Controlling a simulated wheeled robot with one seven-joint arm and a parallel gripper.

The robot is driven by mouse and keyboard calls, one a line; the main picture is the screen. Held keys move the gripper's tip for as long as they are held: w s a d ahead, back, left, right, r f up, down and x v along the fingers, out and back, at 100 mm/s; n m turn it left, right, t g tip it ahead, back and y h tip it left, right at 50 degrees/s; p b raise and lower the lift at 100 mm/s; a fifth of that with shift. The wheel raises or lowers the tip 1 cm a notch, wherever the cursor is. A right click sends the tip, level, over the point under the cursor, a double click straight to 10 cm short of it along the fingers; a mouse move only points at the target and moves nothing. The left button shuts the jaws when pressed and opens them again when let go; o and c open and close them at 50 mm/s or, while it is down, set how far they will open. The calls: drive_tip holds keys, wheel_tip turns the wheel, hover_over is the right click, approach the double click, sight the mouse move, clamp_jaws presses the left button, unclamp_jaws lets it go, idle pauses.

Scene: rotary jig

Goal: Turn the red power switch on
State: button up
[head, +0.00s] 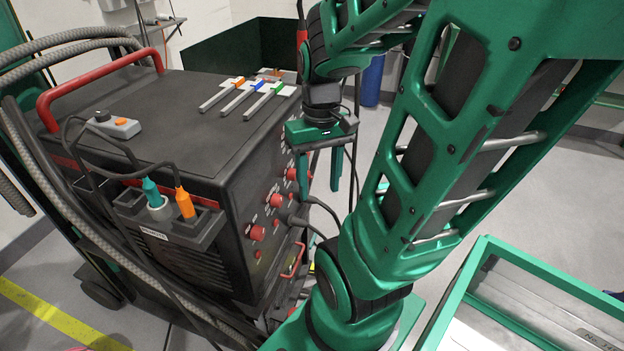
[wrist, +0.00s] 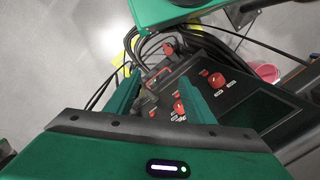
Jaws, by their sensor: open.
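A black machine (head: 150,95) stands at the left in the head view. Its right-hand front panel carries several red knobs, among them one low on the panel (head: 257,232) and one higher up (head: 276,200). In the wrist view a red knob (wrist: 180,108) shows just beside the right finger, and another (wrist: 217,80) lies further right. I cannot tell which one is the power switch, or read its setting. My gripper (head: 320,178) points down in front of the panel, open and empty. In the wrist view its green fingers (wrist: 162,80) are apart.
Black cables plug into the lower panel near a red handle (head: 294,262). Orange, blue and green-marked bars (head: 240,95) and a grey control box (head: 113,124) lie on the machine top. A green-framed case (head: 530,290) stands at the lower right.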

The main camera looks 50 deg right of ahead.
drive_tip(key=w+d+f+n+y, duration=0.25)
drive_tip(key=w+d+f, duration=0.2)
drive_tip(key=f, duration=0.45)
drive_tip(key=m+t+y, duration=0.2)
drive_tip(key=m+t, duration=0.1)
drive_tip(key=t, duration=1.5)
approach(312, 178)
drive_tip(key=x, duration=0.9)
drive_tip(key=shift+w+f, duration=0.15)
drive_tip(key=shift+w, duration=0.3)
drive_tip(key=c, duration=1)
